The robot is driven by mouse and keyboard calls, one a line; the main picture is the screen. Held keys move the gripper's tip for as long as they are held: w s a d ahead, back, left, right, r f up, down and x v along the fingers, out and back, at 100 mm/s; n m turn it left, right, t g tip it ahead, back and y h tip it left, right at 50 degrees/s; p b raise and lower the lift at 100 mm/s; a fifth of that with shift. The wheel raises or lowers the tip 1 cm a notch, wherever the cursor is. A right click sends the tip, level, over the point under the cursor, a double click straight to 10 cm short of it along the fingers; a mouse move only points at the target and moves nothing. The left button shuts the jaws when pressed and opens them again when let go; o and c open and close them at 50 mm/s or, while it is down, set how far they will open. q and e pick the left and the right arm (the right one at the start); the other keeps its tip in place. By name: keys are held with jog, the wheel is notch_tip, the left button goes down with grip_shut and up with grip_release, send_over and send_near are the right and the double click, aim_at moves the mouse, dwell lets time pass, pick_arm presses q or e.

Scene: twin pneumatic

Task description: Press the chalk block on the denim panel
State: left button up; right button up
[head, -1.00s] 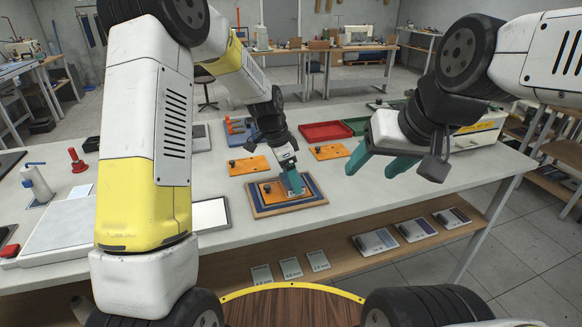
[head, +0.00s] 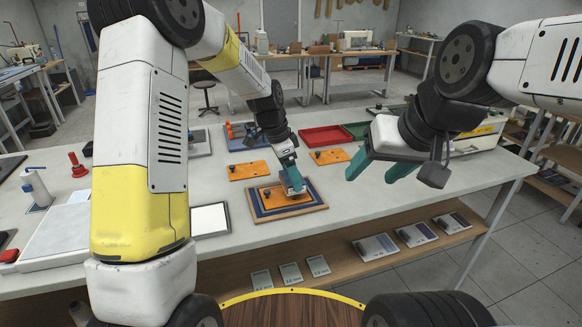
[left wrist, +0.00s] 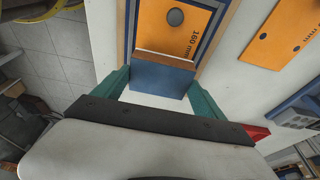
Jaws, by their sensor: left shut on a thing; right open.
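My left gripper (head: 290,174) is shut on the chalk block (left wrist: 162,77), which shows a blue-grey face and a brown upper edge between the teal fingers in the left wrist view. The block is over the orange plate (head: 285,200), marked "160 mm" in the left wrist view. The plate lies on the blue denim panel (head: 316,197), which shows as a border around it on a wooden board. I cannot tell whether the block touches the plate. My right gripper (head: 383,172) is open and empty above the table, right of the panel.
Two other orange plates (head: 248,171) (head: 328,157) lie behind the panel. A red tray (head: 326,137) and a green tray stand farther back. A white-faced pad (head: 208,218) lies left of the panel. The table right of the panel is clear.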

pick_arm(q)
jog(key=shift+r, duration=2.2)
